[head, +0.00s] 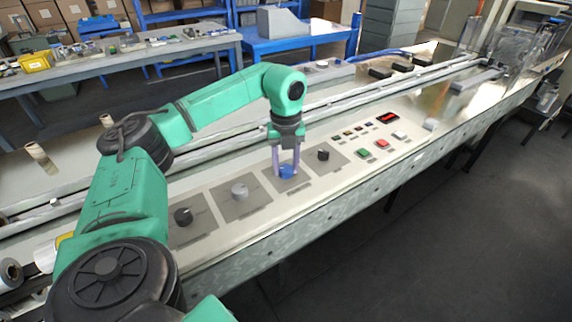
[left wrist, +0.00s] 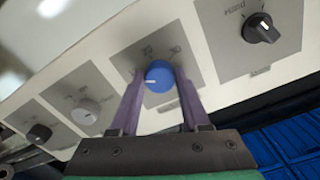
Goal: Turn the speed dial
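A blue dial (head: 287,172) with a pale pointer line sits on a grey square plate of the machine's control panel. It also shows in the left wrist view (left wrist: 158,77). My left gripper (head: 286,168) points down over this dial, with one finger on each side. In the left wrist view, the gripper's fingertips (left wrist: 160,76) lie close against the dial's sides and the dial fills the space between them. The label by the dial is too small to read. My right gripper is not in view.
A black knob (head: 323,154) is to the right of the blue dial. A grey knob (head: 239,190) and another black knob (head: 183,216) are to its left. A green button (head: 363,153), a red button (head: 381,143) and a red display (head: 388,118) are farther right.

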